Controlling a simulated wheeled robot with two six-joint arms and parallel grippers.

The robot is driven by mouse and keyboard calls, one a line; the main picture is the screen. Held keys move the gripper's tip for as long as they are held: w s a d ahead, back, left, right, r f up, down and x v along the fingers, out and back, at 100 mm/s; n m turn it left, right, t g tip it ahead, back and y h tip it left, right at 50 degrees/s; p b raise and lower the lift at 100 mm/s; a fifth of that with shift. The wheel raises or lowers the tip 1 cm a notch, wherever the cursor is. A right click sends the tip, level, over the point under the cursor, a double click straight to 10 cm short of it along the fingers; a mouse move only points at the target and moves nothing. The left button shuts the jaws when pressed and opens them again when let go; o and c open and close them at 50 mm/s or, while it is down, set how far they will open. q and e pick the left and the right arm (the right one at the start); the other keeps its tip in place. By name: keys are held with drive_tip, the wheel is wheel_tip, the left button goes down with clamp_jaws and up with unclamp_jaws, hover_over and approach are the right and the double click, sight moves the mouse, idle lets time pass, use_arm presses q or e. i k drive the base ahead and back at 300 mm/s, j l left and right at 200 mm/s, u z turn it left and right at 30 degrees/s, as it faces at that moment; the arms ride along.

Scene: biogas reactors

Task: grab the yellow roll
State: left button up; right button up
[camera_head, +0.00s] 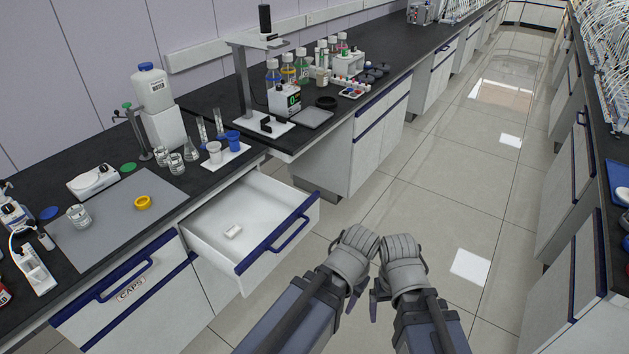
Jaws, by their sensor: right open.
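The yellow roll (143,203), a small ring, lies flat on the grey mat (100,222) on the near left bench. Nothing touches it and it is fully visible. My left gripper (352,262) and right gripper (400,265) are side by side over the aisle floor at the bottom middle, well to the right of the roll. The right gripper is open, and I see nothing in it. The left gripper's jaws are not clear enough to tell their state.
An open white drawer (205,222) with a small white block (233,231) juts out between the bench and my grippers. A glass beaker (79,216), a white scale (93,180) and a green disc (129,168) are around the mat. The aisle floor (440,220) is clear.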

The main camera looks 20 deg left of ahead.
sight(143, 202)
drive_tip(key=u, duration=1.75)
drive_tip(key=i+l, duration=0.3)
drive_tip(key=i+l+u, duration=0.15)
drive_tip(key=l, duration=0.35)
drive_tip(key=i+l, duration=0.4)
drive_tip(key=u, duration=0.05)
